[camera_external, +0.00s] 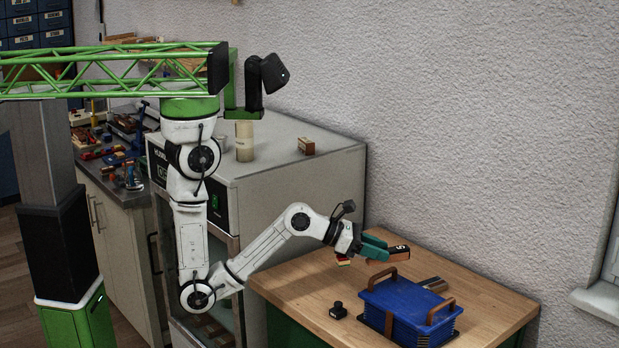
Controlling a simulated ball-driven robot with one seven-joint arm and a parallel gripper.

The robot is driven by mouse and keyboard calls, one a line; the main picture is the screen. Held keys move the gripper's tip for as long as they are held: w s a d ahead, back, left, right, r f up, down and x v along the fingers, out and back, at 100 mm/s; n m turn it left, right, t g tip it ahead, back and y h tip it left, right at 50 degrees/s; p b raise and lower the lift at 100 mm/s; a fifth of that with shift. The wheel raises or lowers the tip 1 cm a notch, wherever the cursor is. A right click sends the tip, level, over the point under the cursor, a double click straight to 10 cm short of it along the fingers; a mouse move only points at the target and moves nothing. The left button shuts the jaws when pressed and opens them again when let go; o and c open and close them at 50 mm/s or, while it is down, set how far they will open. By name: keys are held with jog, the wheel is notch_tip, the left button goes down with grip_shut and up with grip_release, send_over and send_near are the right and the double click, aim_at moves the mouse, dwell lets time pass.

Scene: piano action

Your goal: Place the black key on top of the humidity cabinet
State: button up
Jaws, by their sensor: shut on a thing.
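My gripper (385,250) has teal fingers and is at the end of the white arm, over the wooden workbench. It is shut on a small dark block with a white mark and a brown side, which looks like the black key (399,252). The block is held above the bench, just behind the blue box. The humidity cabinet (275,180) is the large grey cabinet to the left of the gripper, with a lettered dark front panel. Its flat top (275,138) is higher than the bench.
A beige cylinder (244,141) and a small brown block (306,145) stand on the cabinet top, with bare room around them. A blue box (405,303) with brown handles and a small black object (338,310) are on the bench (480,310). A green truss is at upper left.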

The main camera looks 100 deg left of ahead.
jog(key=s+a+f+n+g+y+b, duration=0.1)
jog(key=s+a+f+n+y, duration=0.15)
jog(key=s+a, duration=0.5)
jog(key=s+a+f+n+y, duration=0.25)
jog(key=s+a, duration=0.35)
jog(key=s, duration=0.3)
send_over(360, 286)
jog(key=s, duration=0.1)
jog(key=shift+m+g, duration=0.3)
jog(key=f, duration=0.9)
jog(key=shift+d, duration=0.25)
jog(key=shift+w+f, duration=0.3)
jog(key=shift+f, duration=0.15)
jog(key=shift+w+a+f, duration=0.15)
jog(key=shift+f, duration=1.55)
jog(key=shift+f, duration=0.15)
jog(key=o, duration=1.2)
